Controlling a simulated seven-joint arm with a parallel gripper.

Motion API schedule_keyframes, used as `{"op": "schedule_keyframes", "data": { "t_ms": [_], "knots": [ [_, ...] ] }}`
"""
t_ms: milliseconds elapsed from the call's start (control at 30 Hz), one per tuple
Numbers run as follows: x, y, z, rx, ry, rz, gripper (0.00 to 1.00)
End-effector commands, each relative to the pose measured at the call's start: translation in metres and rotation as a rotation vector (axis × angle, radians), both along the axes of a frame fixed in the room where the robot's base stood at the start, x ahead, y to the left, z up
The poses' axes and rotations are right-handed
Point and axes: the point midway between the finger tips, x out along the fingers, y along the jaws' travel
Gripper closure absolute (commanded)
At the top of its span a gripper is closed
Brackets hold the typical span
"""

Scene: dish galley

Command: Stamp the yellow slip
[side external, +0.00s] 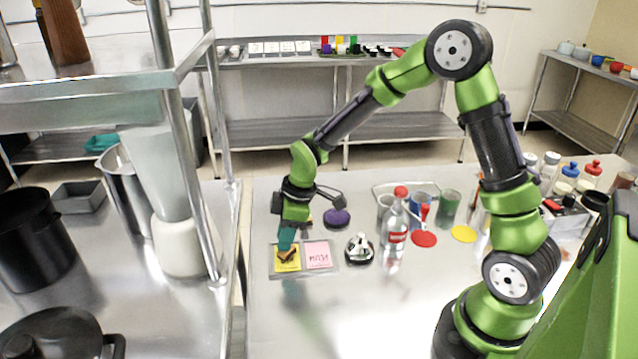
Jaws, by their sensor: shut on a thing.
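The yellow slip (281,266) lies on the left side of a flat clear tray (333,271), partly hidden by my gripper. My gripper (287,246) points down over the slip, shut on a small dark brown stamp (287,256). The stamp is at the slip's surface or just above it; I cannot tell whether it touches. Any mark beneath it is hidden. A pink slip (317,255) with dark lettering lies to the right of the yellow one.
A round purple-topped item (337,217) and a silver-and-black bell-like item (359,249) stand near the tray. A red-capped bottle (396,228), cups and red and yellow discs (464,234) are farther right. The front table is clear. A metal shelf post (190,165) rises left.

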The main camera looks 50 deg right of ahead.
Motion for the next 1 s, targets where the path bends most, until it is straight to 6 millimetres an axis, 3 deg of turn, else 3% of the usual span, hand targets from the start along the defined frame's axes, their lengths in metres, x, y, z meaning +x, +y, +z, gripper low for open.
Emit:
{"op": "schedule_keyframes", "data": {
  "t_ms": [1000],
  "knots": [
    [0.0,0.0,-0.011,0.0,0.0,0.0,0.94]
  ]
}}
